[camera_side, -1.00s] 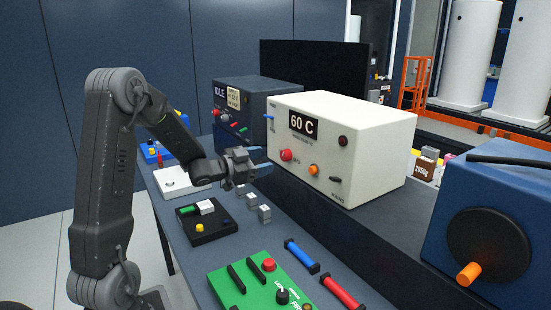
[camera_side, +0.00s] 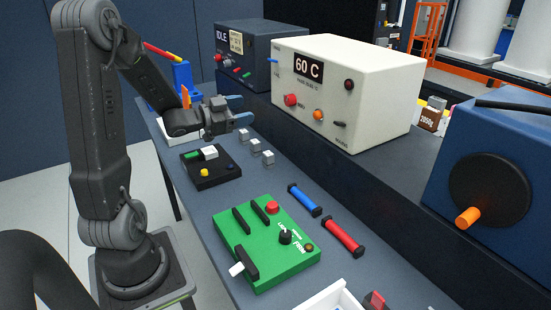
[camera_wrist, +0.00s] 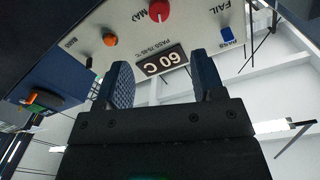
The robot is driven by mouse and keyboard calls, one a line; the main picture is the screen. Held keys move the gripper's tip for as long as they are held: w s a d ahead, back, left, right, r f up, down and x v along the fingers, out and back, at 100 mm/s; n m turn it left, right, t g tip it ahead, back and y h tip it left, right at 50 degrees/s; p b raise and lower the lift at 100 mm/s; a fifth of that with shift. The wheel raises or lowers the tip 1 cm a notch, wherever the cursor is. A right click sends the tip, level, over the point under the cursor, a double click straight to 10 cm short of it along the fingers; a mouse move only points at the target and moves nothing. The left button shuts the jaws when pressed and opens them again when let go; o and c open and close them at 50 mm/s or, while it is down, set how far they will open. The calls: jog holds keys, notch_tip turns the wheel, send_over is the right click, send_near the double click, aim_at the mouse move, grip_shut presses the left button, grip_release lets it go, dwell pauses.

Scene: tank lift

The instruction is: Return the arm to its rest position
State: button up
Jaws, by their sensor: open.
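My gripper (camera_side: 243,111) is open and empty above the bench, in front of the cream box (camera_side: 385,108) that reads 60 C. It touches nothing that I can see. In the wrist view my gripper (camera_wrist: 164,84) shows two dark, ridged fingers spread apart, with the display (camera_wrist: 165,60) of the cream box showing beyond them. My arm is bent, with its upper link upright and its forearm reaching down to the right.
Below the gripper are a black panel (camera_side: 205,178) and small grey cubes (camera_side: 255,145). A green board (camera_side: 262,262), blue bar (camera_side: 304,200) and red bar (camera_side: 342,236) lie nearer. A blue crank machine (camera_side: 440,165) stands right, a dark box (camera_side: 262,48) behind.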

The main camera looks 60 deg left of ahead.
jog(key=w+d+r+n+g+y, duration=0.1)
jog(key=d+r+n+g+y, duration=0.35)
jog(key=d, duration=0.35)
jog(key=s+d+f+g+h, duration=0.1)
jog(key=s+d+g+h, duration=0.3)
jog(key=s+d, duration=1.2)
jog(key=d+g, duration=0.2)
jog(key=g, duration=0.1)
jog(key=shift+f+g, duration=0.3)
jog(key=shift+g, duration=0.05)
jog(key=shift+d, duration=0.1)
